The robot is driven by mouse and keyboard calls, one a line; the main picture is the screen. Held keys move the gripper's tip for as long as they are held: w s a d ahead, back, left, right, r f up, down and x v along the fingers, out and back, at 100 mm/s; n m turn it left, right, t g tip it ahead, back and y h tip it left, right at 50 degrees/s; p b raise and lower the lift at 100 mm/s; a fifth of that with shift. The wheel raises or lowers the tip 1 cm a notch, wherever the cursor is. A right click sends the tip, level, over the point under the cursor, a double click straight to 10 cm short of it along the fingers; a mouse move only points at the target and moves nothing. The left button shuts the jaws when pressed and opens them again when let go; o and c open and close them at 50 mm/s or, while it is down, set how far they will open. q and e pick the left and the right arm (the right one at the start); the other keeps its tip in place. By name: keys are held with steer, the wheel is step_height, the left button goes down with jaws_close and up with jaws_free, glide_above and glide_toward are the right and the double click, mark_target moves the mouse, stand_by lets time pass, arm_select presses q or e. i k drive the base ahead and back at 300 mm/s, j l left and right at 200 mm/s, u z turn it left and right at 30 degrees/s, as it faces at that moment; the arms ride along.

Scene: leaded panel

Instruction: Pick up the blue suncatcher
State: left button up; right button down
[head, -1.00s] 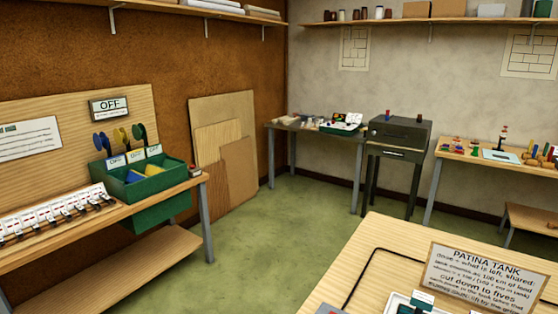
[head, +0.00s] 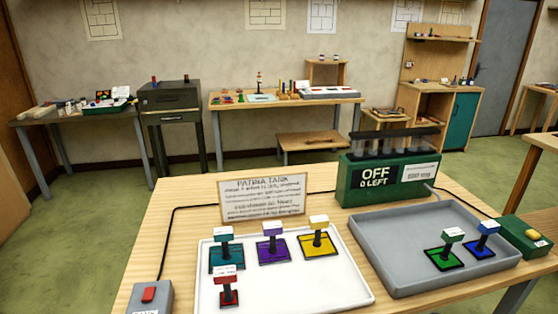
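A small blue piece (head: 483,250), which looks like the blue suncatcher, stands in the right part of the grey tray (head: 400,275) on the near table. Teal (head: 226,257), purple (head: 273,247), yellow (head: 318,241) and red (head: 229,292) pieces of the same kind stand in the white tray (head: 310,290) to the left. Neither of my grippers shows in the head view.
A green box (head: 350,194) with tubes and an "OFF 0 LEFT" display stands behind the grey tray. A patina tank sign (head: 262,199) stands behind the white tray. Switch boxes sit left (head: 150,297) and right (head: 525,238). Green floor is open beyond the table.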

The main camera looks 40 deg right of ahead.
mark_target(478, 248)
steer(key=z, duration=2.85)
steer(key=i+l+u, duration=0.15)
steer(key=u, duration=0.95)
steer(key=i+l+u, duration=0.15)
steer(key=l+u, duration=0.25)
steer(key=l, duration=0.4)
steer(key=l+u, duration=0.35)
steer(key=l, duration=0.5)
steer(key=l+u, duration=0.4)
steer(key=l, duration=0.45)
